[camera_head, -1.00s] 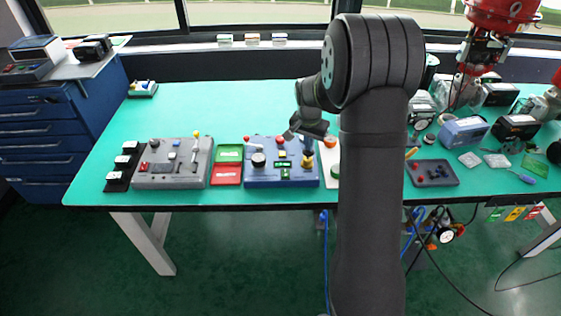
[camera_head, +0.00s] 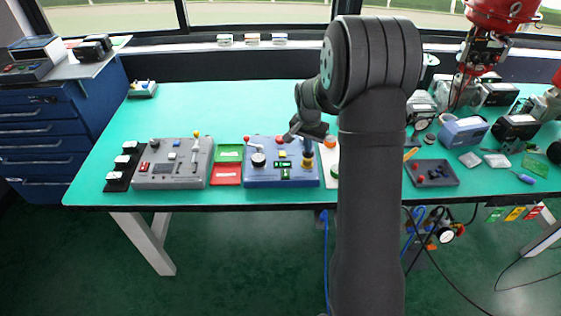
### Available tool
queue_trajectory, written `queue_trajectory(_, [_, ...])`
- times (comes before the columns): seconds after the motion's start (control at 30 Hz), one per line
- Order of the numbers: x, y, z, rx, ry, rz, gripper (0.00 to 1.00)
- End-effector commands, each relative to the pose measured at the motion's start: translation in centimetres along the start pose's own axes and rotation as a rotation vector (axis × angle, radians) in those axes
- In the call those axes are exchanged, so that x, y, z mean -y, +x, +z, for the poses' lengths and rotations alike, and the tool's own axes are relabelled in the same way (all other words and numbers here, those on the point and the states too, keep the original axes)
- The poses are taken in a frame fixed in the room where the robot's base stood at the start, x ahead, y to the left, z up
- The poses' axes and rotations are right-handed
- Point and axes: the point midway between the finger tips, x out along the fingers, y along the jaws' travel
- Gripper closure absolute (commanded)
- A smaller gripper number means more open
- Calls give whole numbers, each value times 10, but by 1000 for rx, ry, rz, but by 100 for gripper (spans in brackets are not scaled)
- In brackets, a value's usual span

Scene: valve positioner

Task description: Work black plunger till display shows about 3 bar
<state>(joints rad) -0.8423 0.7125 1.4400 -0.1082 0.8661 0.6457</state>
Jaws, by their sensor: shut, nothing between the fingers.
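The blue panel (camera_head: 255,181) lies on the green table, left of my arm. I cannot tell for sure which part is the black plunger; the post's top is partly hidden by my gripper. My gripper (camera_head: 291,136) is shut and empty, over the back right part of the panel. I cannot tell whether it touches the post.
A grey panel (camera_head: 158,181) with levers and green and red trays (camera_head: 227,174) lie to the left. A dark box with red knobs (camera_head: 433,173) and several instruments lie to the right. The table (camera_head: 215,108) behind the panels is clear. My arm hides the table's middle right.

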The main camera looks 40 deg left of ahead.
Motion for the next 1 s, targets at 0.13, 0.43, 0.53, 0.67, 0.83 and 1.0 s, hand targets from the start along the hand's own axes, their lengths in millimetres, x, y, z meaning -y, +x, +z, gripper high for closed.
queue_trajectory(0.13, [0, 2, 1, 2, 0, 1, 100])
queue_trajectory(0.43, [0, 5, 1, 2, 0, 1, 100])
queue_trajectory(0.53, [0, 6, 1, 2, 0, 1, 100])
queue_trajectory(0.67, [0, 6, 1, 2, 0, 1, 100])
queue_trajectory(0.83, [0, 4, 1, 1, 0, 1, 100])
queue_trajectory(1.0, [0, -7, -1, 0, 0, 0, 100])
